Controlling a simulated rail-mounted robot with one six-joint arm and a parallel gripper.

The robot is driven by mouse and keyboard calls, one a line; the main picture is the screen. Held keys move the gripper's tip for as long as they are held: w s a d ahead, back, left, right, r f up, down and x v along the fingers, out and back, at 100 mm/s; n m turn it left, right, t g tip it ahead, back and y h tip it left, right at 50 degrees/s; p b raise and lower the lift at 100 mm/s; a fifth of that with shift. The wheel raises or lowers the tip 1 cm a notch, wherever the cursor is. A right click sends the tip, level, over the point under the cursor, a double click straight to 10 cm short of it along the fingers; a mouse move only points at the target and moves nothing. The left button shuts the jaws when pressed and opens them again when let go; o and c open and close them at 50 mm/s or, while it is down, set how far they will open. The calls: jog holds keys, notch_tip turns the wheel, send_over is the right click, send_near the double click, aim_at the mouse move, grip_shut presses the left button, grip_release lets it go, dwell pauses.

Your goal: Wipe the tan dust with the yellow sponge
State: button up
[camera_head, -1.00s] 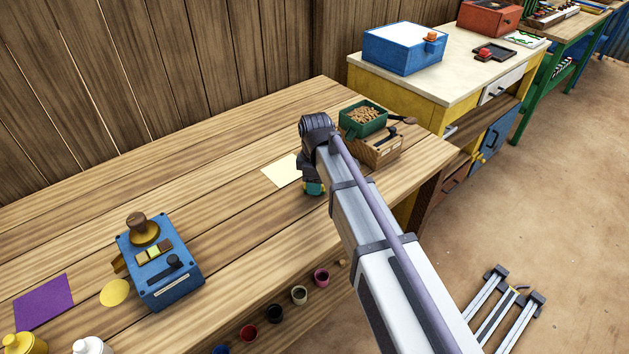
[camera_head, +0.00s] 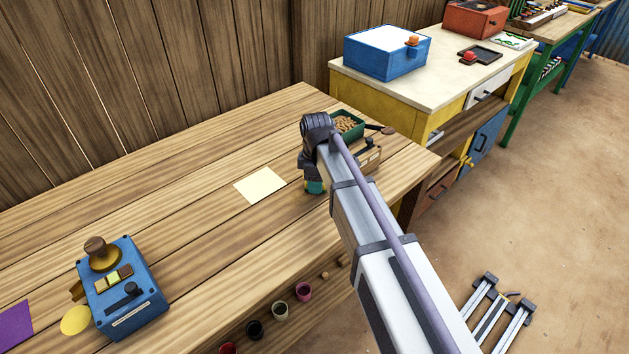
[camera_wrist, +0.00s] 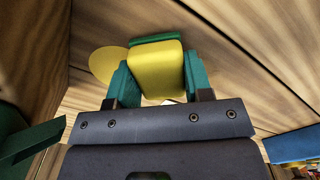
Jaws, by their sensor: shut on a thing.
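In the wrist view, my gripper (camera_wrist: 157,85) is shut on the yellow sponge (camera_wrist: 156,68), which has a green layer on its far side. A flat round tan-yellow patch (camera_wrist: 106,64), which looks like the tan dust, lies on the wood partly behind the sponge. I cannot tell whether the sponge touches the wood. In the head view, my gripper (camera_head: 314,186) is low over the wooden table, right of a pale yellow square (camera_head: 260,185); my arm hides the sponge and that patch there.
A green tray of brown pieces (camera_head: 349,124) stands close behind my gripper, with a wooden box (camera_head: 370,158) beside it. A blue device (camera_head: 125,295) and a yellow round patch (camera_head: 76,320) are at front left.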

jog(key=shift+r+p, duration=3.65)
jog(key=shift+r, duration=0.1)
